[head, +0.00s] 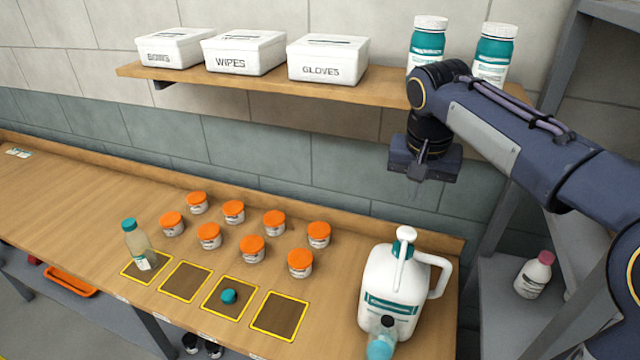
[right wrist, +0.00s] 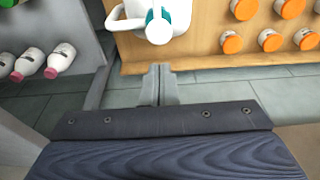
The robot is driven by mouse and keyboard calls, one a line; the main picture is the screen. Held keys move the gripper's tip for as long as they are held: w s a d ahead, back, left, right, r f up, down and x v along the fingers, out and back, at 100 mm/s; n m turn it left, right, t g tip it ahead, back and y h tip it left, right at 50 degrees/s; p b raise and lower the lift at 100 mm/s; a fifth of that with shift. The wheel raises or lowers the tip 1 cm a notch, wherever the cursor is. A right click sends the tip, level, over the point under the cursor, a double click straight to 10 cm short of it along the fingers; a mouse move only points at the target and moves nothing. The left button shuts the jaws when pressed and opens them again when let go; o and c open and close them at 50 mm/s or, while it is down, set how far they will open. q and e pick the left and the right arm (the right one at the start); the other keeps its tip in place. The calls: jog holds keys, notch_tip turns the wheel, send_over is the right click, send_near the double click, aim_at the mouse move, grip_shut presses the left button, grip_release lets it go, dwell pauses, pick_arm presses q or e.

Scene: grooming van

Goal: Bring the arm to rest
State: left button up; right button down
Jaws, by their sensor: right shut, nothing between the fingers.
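My right arm (head: 490,130) comes in from the right side of the head view and reaches across in front of the shelf's right end. Its gripper (head: 418,190) points down and hangs in the air above the back right part of the bench, behind the white jug. In the right wrist view the two fingers (right wrist: 159,85) are together with nothing between them. The gripper touches nothing that I can see. My left gripper is not in view.
A white jug (head: 392,285) stands at the bench's right end, and several orange-lidded jars (head: 252,249) are left of it. A clear teal-capped bottle (head: 138,245) stands on the leftmost yellow-edged square. The wall shelf (head: 270,85) holds white boxes and two teal-labelled containers. A grey rack stands right.

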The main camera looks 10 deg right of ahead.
jog(key=s+a+f+n+t+y+b, duration=0.2)
jog(key=s+a+f, duration=0.1)
jog(key=s+f, duration=0.5)
jog(key=s+a+f+n+t+y+b, duration=0.1)
jog(key=s+a+f+n+y+b, duration=0.1)
jog(key=s+f, duration=0.7)
jog(key=s+a+y, duration=0.1)
jog(key=s+a, duration=0.1)
jog(key=s, duration=0.3)
jog(key=shift+f+n+t, duration=0.2)
jog(key=shift+n+t, duration=0.2)
